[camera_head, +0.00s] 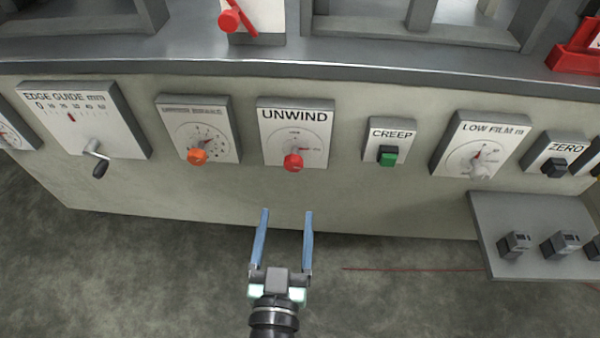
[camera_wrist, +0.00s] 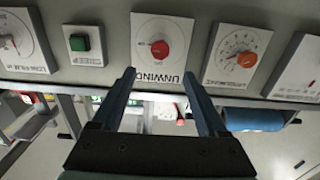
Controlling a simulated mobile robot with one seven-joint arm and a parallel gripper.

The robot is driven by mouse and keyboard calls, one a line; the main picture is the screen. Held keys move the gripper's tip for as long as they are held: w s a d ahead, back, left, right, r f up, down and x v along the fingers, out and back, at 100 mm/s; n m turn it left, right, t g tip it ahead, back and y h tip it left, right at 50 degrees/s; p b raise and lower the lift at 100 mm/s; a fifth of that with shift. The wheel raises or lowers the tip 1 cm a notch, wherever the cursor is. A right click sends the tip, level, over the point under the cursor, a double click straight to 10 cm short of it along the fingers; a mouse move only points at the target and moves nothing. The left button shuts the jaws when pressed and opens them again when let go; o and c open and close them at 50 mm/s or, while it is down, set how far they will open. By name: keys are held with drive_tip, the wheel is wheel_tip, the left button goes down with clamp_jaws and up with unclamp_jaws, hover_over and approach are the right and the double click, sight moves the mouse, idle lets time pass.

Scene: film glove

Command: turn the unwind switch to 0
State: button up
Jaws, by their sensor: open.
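The unwind switch is a white plate headed UNWIND (camera_head: 296,115) in the middle of the panel. It carries a red knob (camera_head: 293,162) low on a round dial, and a red pointer shows right of the dial's centre. The small dial marks are too fine to read. In the wrist view the plate is upside down, with the red knob (camera_wrist: 160,49) ahead of and between my fingers. My gripper (camera_head: 287,212) is open and empty, below the plate in the head view and apart from it. The fingertips (camera_wrist: 160,72) also show in the wrist view.
An orange knob (camera_head: 198,157) sits on the plate to the left, and a green CREEP button (camera_head: 388,157) to the right. A low film dial (camera_head: 480,145) is further right. A grey shelf (camera_head: 500,212) juts out at lower right. The space below the unwind plate is clear.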

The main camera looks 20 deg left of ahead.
sight(293, 166)
drive_tip(key=b+x, duration=0.5)
drive_tip(key=x, duration=0.7)
drive_tip(key=shift+w+a, duration=0.15)
drive_tip(key=shift+w, duration=0.25)
drive_tip(key=shift+c, duration=0.3)
clamp_jaws()
